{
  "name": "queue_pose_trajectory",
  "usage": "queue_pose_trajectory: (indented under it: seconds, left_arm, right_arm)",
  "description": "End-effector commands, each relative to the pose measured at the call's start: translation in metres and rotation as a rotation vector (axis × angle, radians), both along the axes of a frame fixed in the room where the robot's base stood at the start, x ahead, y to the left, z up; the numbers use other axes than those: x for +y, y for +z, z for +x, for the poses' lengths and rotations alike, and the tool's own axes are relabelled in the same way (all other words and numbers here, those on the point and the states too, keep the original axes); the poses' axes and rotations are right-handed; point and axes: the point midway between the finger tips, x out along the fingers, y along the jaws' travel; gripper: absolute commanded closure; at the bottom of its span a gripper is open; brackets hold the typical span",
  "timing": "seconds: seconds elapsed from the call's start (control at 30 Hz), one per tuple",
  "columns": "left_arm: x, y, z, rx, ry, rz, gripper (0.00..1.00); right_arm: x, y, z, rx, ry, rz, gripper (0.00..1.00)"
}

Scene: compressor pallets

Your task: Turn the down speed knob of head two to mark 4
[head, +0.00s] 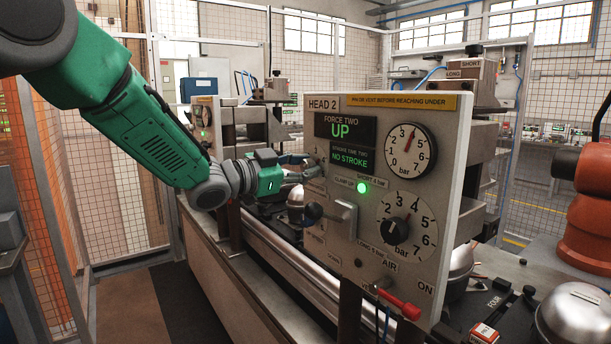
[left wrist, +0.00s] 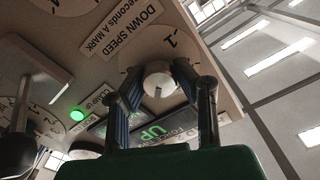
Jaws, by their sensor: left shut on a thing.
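The down speed knob (left wrist: 158,82) is pale and round, below the DOWN SPEED label (left wrist: 130,38) in the left wrist view. A short dark line shows on its face; the mark it points to cannot be read. My left gripper (left wrist: 160,90) is shut on the knob, one finger on each side. In the head view the left gripper (head: 300,167) reaches the panel's left edge. My right gripper is not in view.
A green lamp (head: 362,188) is lit. A red-handled valve (head: 402,306) juts out at the bottom. An orange machine (head: 587,212) stands right. Mesh fencing (head: 235,60) encloses the area.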

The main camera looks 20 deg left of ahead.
Motion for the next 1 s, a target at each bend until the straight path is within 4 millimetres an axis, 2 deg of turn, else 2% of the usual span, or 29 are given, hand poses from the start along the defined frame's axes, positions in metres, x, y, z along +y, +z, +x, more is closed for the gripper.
queue_pose_trajectory:
  seconds: [0.03,0.4,0.97,1.0]
  left_arm:
    - [0.0,-0.005,0.0,-0.015,0.001,0.03,1.0]
    - [0.0,-0.005,0.0,-0.11,0.001,0.157,1.0]
    - [0.0,-0.005,0.0,-0.125,0.0,0.178,1.0]
    - [0.0,-0.005,0.0,-0.125,0.0,0.178,0.64]
  right_arm:
    - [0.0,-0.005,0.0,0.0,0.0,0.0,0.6]
    - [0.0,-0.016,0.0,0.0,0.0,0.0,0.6]
    - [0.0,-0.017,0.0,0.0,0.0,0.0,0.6]
    - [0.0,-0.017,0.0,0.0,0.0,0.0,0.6]
